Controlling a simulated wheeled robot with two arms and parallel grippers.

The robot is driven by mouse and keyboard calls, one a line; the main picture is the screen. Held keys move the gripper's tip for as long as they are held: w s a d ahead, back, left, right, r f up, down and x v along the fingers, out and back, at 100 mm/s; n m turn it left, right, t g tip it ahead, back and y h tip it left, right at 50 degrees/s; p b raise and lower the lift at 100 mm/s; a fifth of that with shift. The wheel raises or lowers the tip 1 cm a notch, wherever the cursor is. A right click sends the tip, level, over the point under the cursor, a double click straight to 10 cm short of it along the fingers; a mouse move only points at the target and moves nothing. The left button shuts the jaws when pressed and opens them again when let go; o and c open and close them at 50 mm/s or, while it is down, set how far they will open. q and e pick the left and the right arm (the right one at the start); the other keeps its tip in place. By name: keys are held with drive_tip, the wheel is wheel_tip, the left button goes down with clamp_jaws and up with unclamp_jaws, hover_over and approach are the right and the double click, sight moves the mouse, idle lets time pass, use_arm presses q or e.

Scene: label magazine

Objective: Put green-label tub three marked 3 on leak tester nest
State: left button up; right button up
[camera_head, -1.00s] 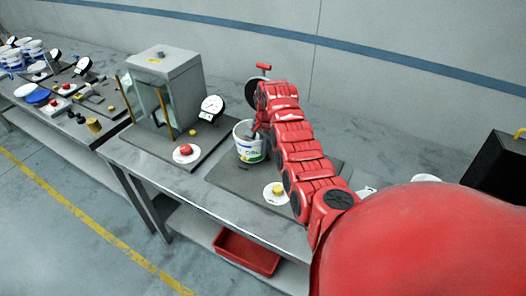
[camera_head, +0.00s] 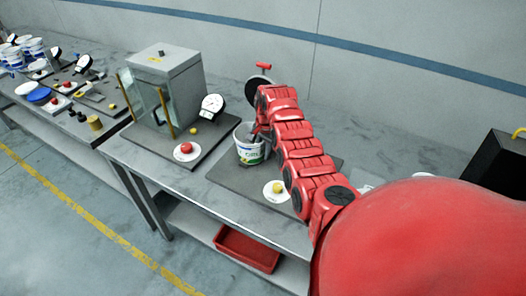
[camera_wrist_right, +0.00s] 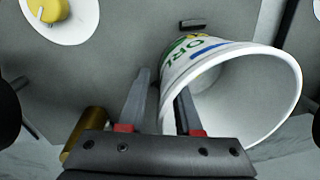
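A white tub (camera_head: 249,146) with a green and blue label stands upright on a dark grey base plate (camera_head: 228,178); I cannot read a number on it. My right gripper (camera_head: 256,132) reaches down to its rim. In the right wrist view, the open tub (camera_wrist_right: 235,85) lies between and beyond the fingers of the right gripper (camera_wrist_right: 164,82). One finger is outside the wall and one inside the mouth, with a gap showing at the outer finger. I cannot pick out the leak tester nest with certainty. My left gripper is out of view.
A glass-doored grey cabinet (camera_head: 167,85), a dial gauge (camera_head: 213,107) and a red button (camera_head: 186,149) stand left of the tub. A yellow button (camera_head: 277,188) is in front. Several tubs (camera_head: 33,47) stand on the far-left bench. A red bin (camera_head: 246,248) is below.

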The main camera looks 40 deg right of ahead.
drive_tip(key=shift+d+r+b, duration=0.1)
drive_tip(key=shift+r+b, duration=0.25)
drive_tip(key=shift+r, duration=0.3)
drive_tip(key=r, duration=0.1)
drive_tip(key=r+b, duration=0.1)
drive_tip(key=r, duration=0.1)
drive_tip(key=r+b, duration=0.1)
drive_tip(key=r, duration=0.1)
drive_tip(key=shift+s, duration=0.25)
drive_tip(key=r, duration=0.6)
drive_tip(key=shift+s, duration=0.3)
drive_tip(key=shift+f, duration=0.1)
